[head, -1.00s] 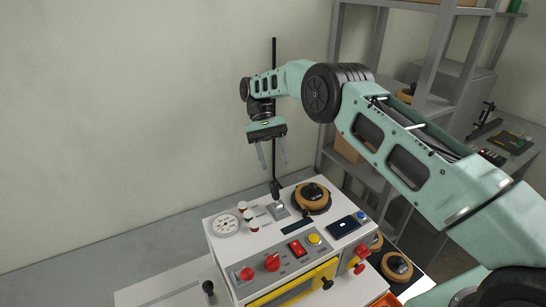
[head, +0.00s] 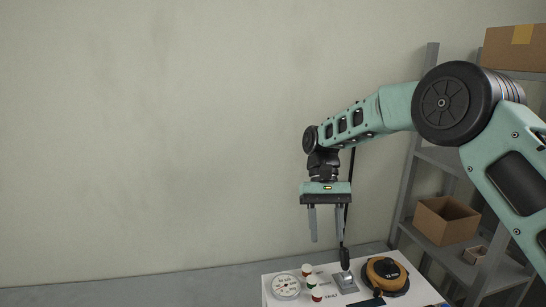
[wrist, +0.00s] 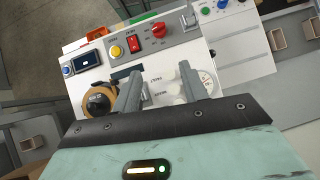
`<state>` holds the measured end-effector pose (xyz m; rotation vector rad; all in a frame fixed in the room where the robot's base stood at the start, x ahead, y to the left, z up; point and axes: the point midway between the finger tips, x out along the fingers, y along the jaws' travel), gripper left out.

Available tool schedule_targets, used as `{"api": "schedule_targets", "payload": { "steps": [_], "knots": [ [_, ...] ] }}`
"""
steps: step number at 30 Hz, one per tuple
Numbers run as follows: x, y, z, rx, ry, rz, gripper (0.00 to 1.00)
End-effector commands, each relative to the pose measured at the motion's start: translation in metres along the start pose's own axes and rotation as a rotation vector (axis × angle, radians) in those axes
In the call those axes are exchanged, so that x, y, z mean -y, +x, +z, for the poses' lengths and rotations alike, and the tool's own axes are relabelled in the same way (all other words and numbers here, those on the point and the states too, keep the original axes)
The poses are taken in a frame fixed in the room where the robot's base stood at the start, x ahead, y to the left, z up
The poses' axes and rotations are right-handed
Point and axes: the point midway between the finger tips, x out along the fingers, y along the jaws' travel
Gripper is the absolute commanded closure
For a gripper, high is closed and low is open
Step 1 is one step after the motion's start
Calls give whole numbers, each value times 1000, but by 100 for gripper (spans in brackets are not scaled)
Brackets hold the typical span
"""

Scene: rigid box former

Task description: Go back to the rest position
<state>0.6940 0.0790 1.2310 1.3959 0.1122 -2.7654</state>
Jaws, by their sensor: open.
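My gripper (head: 328,238) hangs from the teal arm in the head view. Its two grey fingers point down and stand apart, with nothing between them. It is above the white box-forming machine (head: 330,297) and not touching it as far as I can see. In the wrist view the fingers (wrist: 160,80) are also spread over the machine's top. The machine's front is cut off in the head view.
A grey shelf (head: 407,190) with cardboard boxes (head: 445,219) stands right. The wall area at left is clear.

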Motion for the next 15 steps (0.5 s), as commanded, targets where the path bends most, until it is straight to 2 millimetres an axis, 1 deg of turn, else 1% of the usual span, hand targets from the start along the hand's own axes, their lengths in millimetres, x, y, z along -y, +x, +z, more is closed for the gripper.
{"api": "schedule_targets", "payload": {
  "steps": [1, 5, 6, 11, 14, 15],
  "knots": [
    [9, 11, 10, -33, -37, 3, 57],
    [28, 32, 38, -117, -125, 9, 57],
    [33, 40, 48, -143, -152, 13, 57],
    [46, 77, 86, -246, -257, 33, 57],
    [48, 105, 109, -311, -322, 51, 57],
    [48, 117, 118, -336, -346, 59, 57]
  ]
}}
